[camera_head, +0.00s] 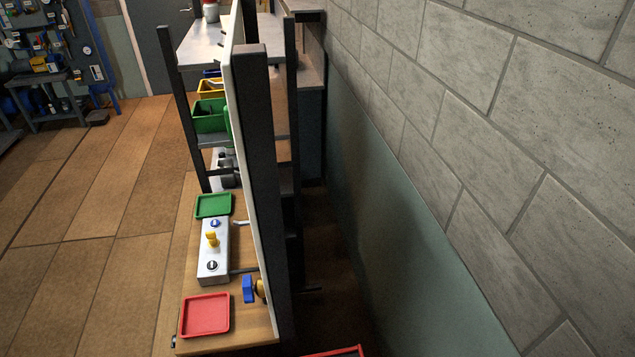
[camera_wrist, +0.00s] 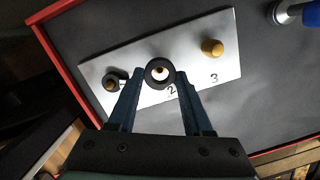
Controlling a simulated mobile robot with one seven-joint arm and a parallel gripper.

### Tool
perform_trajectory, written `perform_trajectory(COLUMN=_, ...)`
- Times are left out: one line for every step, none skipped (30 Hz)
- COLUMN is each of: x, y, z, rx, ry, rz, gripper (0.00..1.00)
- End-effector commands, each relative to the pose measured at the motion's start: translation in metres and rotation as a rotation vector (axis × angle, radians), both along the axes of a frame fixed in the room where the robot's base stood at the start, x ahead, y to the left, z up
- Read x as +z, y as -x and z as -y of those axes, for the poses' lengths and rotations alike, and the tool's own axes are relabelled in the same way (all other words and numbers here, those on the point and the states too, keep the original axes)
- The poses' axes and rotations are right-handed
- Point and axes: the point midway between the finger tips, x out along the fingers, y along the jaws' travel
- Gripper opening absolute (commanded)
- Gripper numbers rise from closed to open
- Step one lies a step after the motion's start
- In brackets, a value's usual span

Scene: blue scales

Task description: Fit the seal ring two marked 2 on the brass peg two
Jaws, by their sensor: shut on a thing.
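In the wrist view my gripper (camera_wrist: 161,76) is shut on a black ring, the seal ring two (camera_wrist: 149,81). The ring is lined up with the peg by the mark 2 on a pale metal plate (camera_wrist: 140,55). The light tip of brass peg two (camera_wrist: 160,72) shows through the ring's hole. I cannot tell whether the ring is around the peg or just above it. The ring's own mark is not visible. A black ring (camera_wrist: 110,77) is around the left peg. The peg by the mark 3 (camera_wrist: 212,47) is bare brass. The head view shows neither gripper nor plate.
The plate lies on a dark surface with a red rim (camera_wrist: 62,70). A blue-and-grey object (camera_wrist: 290,12) lies at its upper right. In the head view, a bench holds a red tray (camera_head: 205,315), a green tray (camera_head: 213,205) and a grey block (camera_head: 212,252) beside a wall.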

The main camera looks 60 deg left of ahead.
Motion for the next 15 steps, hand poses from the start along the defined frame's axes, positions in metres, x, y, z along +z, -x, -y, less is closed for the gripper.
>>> perform_trajectory(x=-0.0001, y=-0.0002, z=-0.0001, rx=0.000, ry=0.000, rz=0.000, gripper=0.00)
perform_trajectory(x=-0.0001, y=-0.0002, z=-0.0001, rx=0.000, ry=0.000, rz=0.000, gripper=0.00)
perform_trajectory(x=-0.0001, y=-0.0002, z=-0.0001, rx=0.000, ry=0.000, rz=0.000, gripper=0.00)
perform_trajectory(x=0.0000, y=-0.0001, z=-0.0001, rx=0.000, ry=-0.001, rz=0.001, gripper=0.00)
perform_trajectory(x=0.0000, y=-0.0001, z=-0.0002, rx=0.000, ry=-0.001, rz=0.001, gripper=0.00)
perform_trajectory(x=-0.0001, y=-0.0001, z=-0.0002, rx=0.000, ry=0.000, rz=0.000, gripper=0.00)
perform_trajectory(x=-0.0001, y=-0.0001, z=-0.0002, rx=0.000, ry=-0.001, rz=0.001, gripper=0.00)
perform_trajectory(x=-0.0001, y=-0.0001, z=-0.0002, rx=0.000, ry=-0.001, rz=0.001, gripper=0.00)
perform_trajectory(x=-0.0003, y=-0.0001, z=-0.0002, rx=0.000, ry=-0.001, rz=0.001, gripper=0.00)
perform_trajectory(x=-0.0005, y=-0.0001, z=-0.0002, rx=0.000, ry=-0.001, rz=0.001, gripper=0.00)
perform_trajectory(x=-0.0008, y=-0.0001, z=-0.0002, rx=0.000, ry=0.000, rz=0.000, gripper=0.00)
perform_trajectory(x=-0.0014, y=0.0000, z=-0.0001, rx=0.000, ry=0.000, rz=0.000, gripper=0.00)
perform_trajectory(x=-0.0018, y=-0.0001, z=-0.0001, rx=0.000, ry=0.000, rz=0.000, gripper=0.00)
perform_trajectory(x=-0.0024, y=0.0000, z=-0.0001, rx=0.000, ry=0.000, rz=0.000, gripper=0.00)
perform_trajectory(x=-0.0032, y=-0.0001, z=-0.0001, rx=0.000, ry=0.000, rz=0.000, gripper=0.00)
